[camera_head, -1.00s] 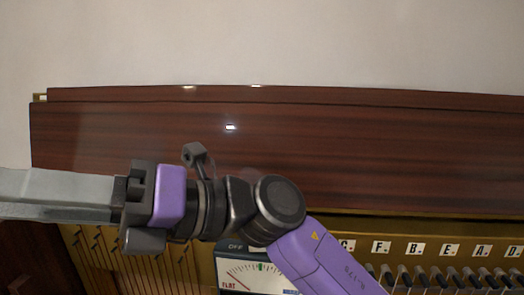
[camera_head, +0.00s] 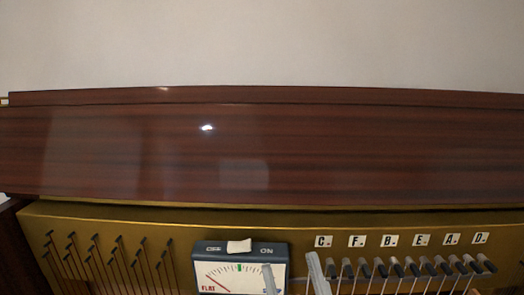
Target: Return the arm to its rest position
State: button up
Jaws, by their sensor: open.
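My gripper (camera_head: 292,272) shows only as two light grey fingertips at the bottom edge, right of the middle. They point upward and stand apart, so it is open, with nothing seen between them. The left fingertip overlaps the lower right of the tuner dial (camera_head: 235,275). The right one is just left of the row of dark-tipped pegs. The rest of my arm is out of view below.
A dark blue tuner box (camera_head: 212,261) has a white switch (camera_head: 239,246) between OFF and ON. Lettered tiles (camera_head: 390,240) line the brass plate (camera_head: 120,218) above several pegs (camera_head: 396,267). A dark wooden panel (camera_head: 330,150) spans behind; the wall above is bare.

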jog(key=s+d+f+m+g+h, duration=0.3)
jog(key=s+d+f+h, duration=0.15)
jog(key=f, duration=0.35)
jog(key=s+d+f+m+g+h, duration=0.2)
jog(key=s+d+f+m+h, duration=0.15)
jog(key=s+d+f, duration=0.35)
jog(key=s+d+f+g, duration=0.2)
jog(key=s+f+g, duration=0.1)
jog(key=s+f, duration=0.2)
jog(key=s+d+f+g, duration=0.2)
jog(key=s+f, duration=0.3)
jog(key=s, duration=0.4)
jog(key=shift+s+d+g+h, duration=0.25)
jog(key=shift+d+g+h, duration=0.15)
jog(key=shift+g, duration=0.1)
jog(key=shift+f, duration=0.1)
